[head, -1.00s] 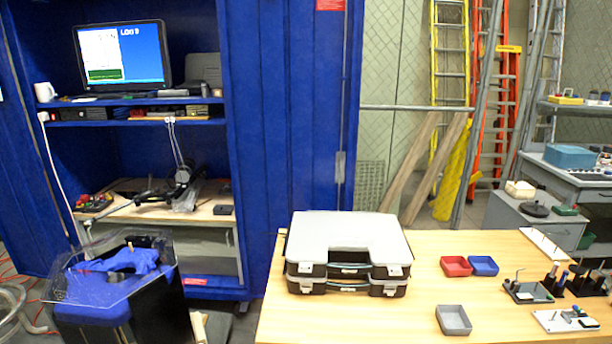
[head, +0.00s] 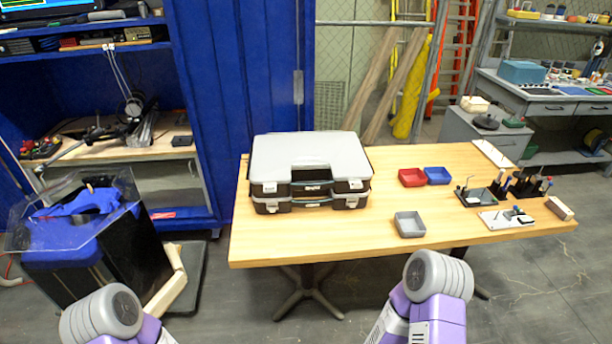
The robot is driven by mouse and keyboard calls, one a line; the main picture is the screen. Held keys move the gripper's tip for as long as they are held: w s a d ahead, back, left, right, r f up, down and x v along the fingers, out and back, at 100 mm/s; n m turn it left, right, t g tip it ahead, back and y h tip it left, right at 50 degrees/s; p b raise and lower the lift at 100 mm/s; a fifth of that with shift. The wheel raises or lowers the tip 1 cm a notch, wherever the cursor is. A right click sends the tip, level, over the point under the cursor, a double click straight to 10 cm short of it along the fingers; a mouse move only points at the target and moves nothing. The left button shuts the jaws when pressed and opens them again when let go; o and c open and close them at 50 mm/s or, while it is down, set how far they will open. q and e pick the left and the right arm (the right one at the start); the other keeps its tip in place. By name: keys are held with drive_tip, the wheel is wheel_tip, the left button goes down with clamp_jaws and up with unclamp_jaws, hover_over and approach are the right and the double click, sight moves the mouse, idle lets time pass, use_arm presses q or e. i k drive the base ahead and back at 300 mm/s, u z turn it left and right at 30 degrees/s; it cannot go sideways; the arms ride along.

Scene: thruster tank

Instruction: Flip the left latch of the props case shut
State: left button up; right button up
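The props case (head: 310,155) lies flat on the wooden table (head: 275,240), toward its left end. It has a light grey lid, a dark body and a front handle. Its left latch (head: 270,188) is a small pale piece on the front left; its right latch (head: 355,185) is on the front right. At this size I cannot tell whether either latch is open or shut. Parts of both my arms show at the bottom edge, well short of the case. Neither gripper is in view.
A red tray (head: 411,178), a blue tray (head: 438,176) and a grey tray (head: 409,225) sit right of the case. Small fixtures with tools (head: 500,195) stand at the table's right. The tabletop in front of the case is clear. A black bin (head: 125,255) stands left of the table.

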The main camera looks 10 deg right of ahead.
sight(270, 189)
drive_tip(key=u, duration=0.5)
drive_tip(key=k, duration=0.6)
drive_tip(key=z, duration=0.05)
drive_tip(key=i, duration=1.35)
drive_tip(key=z, duration=1.5)
drive_tip(key=i, duration=0.15)
drive_tip(key=z, duration=0.05)
